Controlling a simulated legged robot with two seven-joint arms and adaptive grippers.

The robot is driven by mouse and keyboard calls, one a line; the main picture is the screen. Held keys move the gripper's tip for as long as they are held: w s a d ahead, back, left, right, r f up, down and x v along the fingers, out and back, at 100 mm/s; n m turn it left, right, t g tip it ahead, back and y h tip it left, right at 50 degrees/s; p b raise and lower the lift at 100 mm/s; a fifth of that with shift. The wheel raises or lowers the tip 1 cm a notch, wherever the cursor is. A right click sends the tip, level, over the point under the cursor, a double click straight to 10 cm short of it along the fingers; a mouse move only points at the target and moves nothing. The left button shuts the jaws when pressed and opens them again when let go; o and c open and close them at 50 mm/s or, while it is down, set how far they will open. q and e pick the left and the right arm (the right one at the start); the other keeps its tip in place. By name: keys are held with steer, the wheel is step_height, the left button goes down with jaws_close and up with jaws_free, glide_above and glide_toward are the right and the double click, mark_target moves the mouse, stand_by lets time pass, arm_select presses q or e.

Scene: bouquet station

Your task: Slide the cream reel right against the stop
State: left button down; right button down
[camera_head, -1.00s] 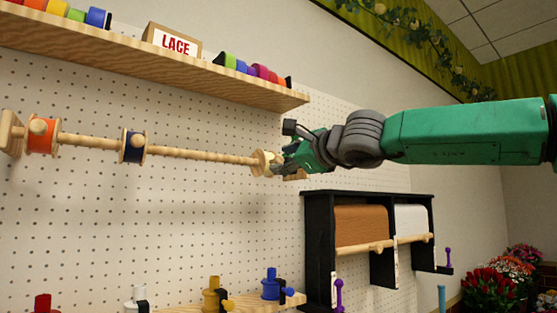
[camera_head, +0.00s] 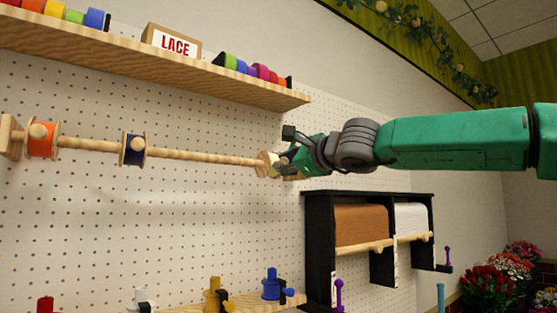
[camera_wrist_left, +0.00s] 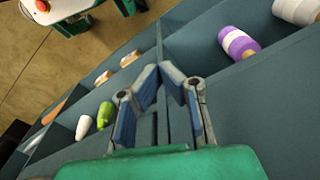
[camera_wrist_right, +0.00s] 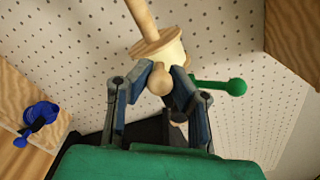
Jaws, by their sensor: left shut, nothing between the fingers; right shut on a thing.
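The cream reel (camera_head: 265,163) sits near the right end of a wooden rod (camera_head: 205,156) on the pegboard wall. My right gripper (camera_head: 281,166) is at the reel. In the right wrist view the cream reel (camera_wrist_right: 168,48) has a wooden flange and a round wooden knob (camera_wrist_right: 160,80); the fingers are shut on this knob. The stop at the rod's right end is mostly hidden behind my gripper, so I cannot tell whether the reel touches it. My left gripper (camera_wrist_left: 171,72) is shut and empty in the left wrist view, above blue-grey bins with spools.
An orange reel (camera_head: 42,140) and a dark blue reel (camera_head: 133,149) sit further left on the rod. A shelf (camera_head: 150,60) with ribbon rolls and a LACE box (camera_head: 172,40) is above. A black rack (camera_head: 320,245) with brown and white rolls stands below right.

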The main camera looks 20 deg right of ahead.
steer(key=shift+w+d+p, duration=0.2)
steer(key=shift+d, duration=0.35)
steer(key=shift+w+d+p, duration=0.2)
steer(key=shift+d, duration=0.35)
arm_select(q)
steer(key=shift+r, duration=0.7)
arm_select(e)
steer(key=c, duration=1.4)
jaws_free()
steer(key=shift+s, duration=0.1)
steer(key=v, duration=1.1)
steer(key=shift+s+d, duration=0.2)
steer(key=shift+s, duration=0.15)
steer(key=shift+a, duration=0.1)
